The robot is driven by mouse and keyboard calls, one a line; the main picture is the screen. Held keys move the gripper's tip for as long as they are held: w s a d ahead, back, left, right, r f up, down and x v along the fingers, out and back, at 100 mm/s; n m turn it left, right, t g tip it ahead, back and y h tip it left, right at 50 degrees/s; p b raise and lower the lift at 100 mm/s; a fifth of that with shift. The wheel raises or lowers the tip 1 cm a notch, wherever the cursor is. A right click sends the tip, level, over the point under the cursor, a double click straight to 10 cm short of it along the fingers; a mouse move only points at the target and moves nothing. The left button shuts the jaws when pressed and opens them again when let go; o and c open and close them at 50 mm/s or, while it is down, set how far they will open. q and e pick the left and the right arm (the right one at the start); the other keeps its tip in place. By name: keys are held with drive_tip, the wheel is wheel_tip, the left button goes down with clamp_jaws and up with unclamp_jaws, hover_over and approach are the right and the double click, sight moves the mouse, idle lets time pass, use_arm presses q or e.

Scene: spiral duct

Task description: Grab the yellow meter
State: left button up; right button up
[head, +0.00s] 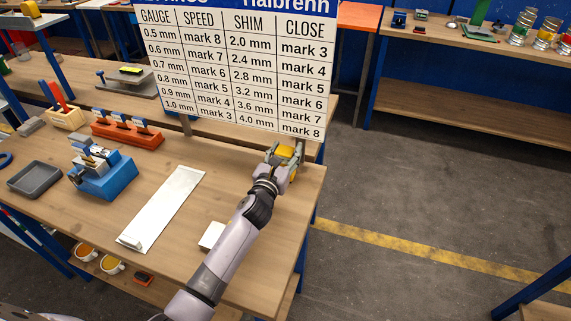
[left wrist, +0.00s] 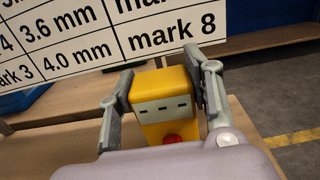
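The yellow meter (left wrist: 163,100) stands between the fingers of my left gripper (left wrist: 160,88) in the left wrist view. Its near face has a grey panel with small dark marks and a red button below. The two finger pads lie against its left and right sides, with no clear gap at the tips. In the head view the yellow meter (head: 286,152) is partly hidden by my left gripper (head: 284,158), near the table's right back corner, just below the sign. I cannot tell whether its base touches the table. My right gripper is not in view.
A large printed sign (head: 240,70) stands right behind the meter. On the wooden table (head: 215,190) are a white strip (head: 163,208), a white block (head: 211,236), a blue fixture (head: 105,180), a grey tray (head: 34,178) and an orange rack (head: 127,133). The floor to the right is clear.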

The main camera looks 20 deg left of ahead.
use_arm(q)
drive_tip(key=c, duration=0.6)
drive_tip(key=shift+c, duration=0.7)
drive_tip(key=shift+r, duration=0.15)
